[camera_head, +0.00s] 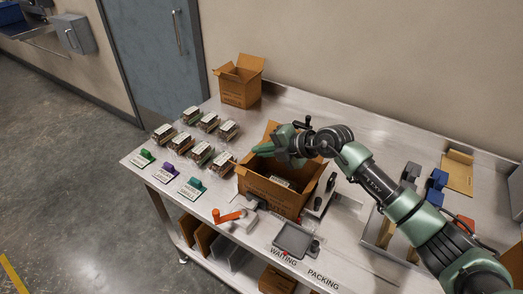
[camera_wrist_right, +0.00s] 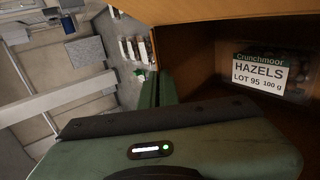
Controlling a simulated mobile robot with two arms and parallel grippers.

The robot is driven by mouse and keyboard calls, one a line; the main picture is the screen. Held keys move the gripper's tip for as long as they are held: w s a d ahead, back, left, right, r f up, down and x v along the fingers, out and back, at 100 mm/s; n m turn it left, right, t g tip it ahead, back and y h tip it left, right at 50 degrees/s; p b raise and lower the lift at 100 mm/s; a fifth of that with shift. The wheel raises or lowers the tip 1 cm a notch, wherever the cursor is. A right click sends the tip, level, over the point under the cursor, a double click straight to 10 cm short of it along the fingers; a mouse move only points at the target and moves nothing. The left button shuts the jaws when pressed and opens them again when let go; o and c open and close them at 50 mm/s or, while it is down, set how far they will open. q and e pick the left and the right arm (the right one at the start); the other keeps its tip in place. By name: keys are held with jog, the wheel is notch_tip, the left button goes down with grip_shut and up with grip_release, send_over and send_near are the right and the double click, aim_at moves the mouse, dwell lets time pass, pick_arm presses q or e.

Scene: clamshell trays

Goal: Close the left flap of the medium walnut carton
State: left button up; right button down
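An open brown carton (camera_head: 268,194) stands in the middle of the steel table. Its back flap (camera_head: 271,131) stands up. A clear pack inside, with a white and green label (camera_wrist_right: 262,72) reading Crunchmoor Hazels, shows in the right wrist view. My right gripper (camera_head: 263,150) is over the carton's left part, its green fingers pointing left and empty. The fingers also show close together in the right wrist view (camera_wrist_right: 158,90), beside the brown cardboard. My gripper and arm hide part of the carton's top, so the left flap's exact angle is unclear. My left gripper is out of view.
Another open carton (camera_head: 241,88) stands at the back left. Several clear packs (camera_head: 200,153) and three coloured sign holders (camera_head: 192,187) are on the left. An orange-handled tool (camera_head: 229,215) and a grey scale (camera_head: 296,240) are in front. A brown clipboard (camera_head: 457,172) lies right.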

jog(key=y+b, duration=0.1)
jog(key=b, duration=0.1)
jog(key=f+t+y+b, duration=0.1)
jog(key=b, duration=0.1)
jog(key=shift+s+d+f+t, duration=0.1)
jog(key=shift+s+d+t, duration=0.1)
jog(key=shift+t, duration=0.1)
dwell(0.3)
jog(key=c, duration=2.1)
grip_release()
jog(key=o, duration=0.5)
jog(key=shift+c, duration=0.2)
